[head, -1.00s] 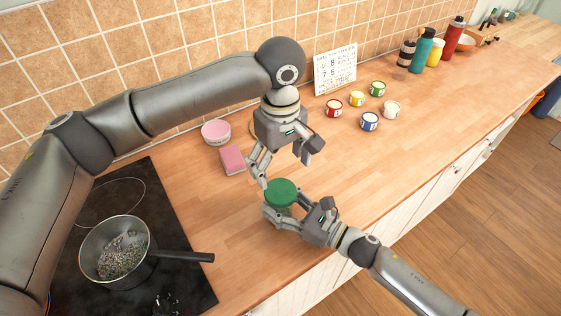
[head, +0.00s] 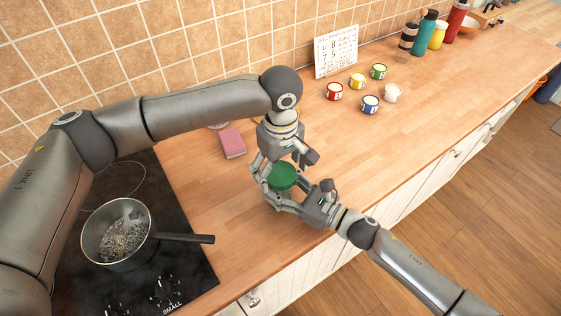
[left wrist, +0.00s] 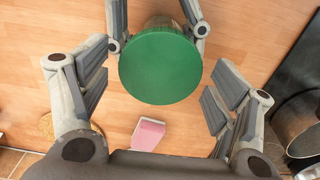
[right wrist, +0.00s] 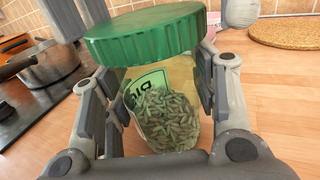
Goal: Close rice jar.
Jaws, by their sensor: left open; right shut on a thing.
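The rice jar (right wrist: 165,110) is clear glass with a green label and grains inside; it stands upright on the counter. Its green lid (head: 283,177) sits at the jar's mouth, looking slightly tilted in the right wrist view; whether it is seated cannot be told. The lid also shows round and from above in the left wrist view (left wrist: 160,67). My right gripper (head: 272,195) is shut on the jar's body below the lid. My left gripper (head: 274,168) is open just above the lid, its fingers on either side and apart from it.
A pot (head: 118,235) with a long handle stands on the black hob (head: 185,275) at left. A pink sponge (head: 232,143) lies behind the jar. Several small paint tins (head: 370,104) and a calendar (head: 336,52) are at the back.

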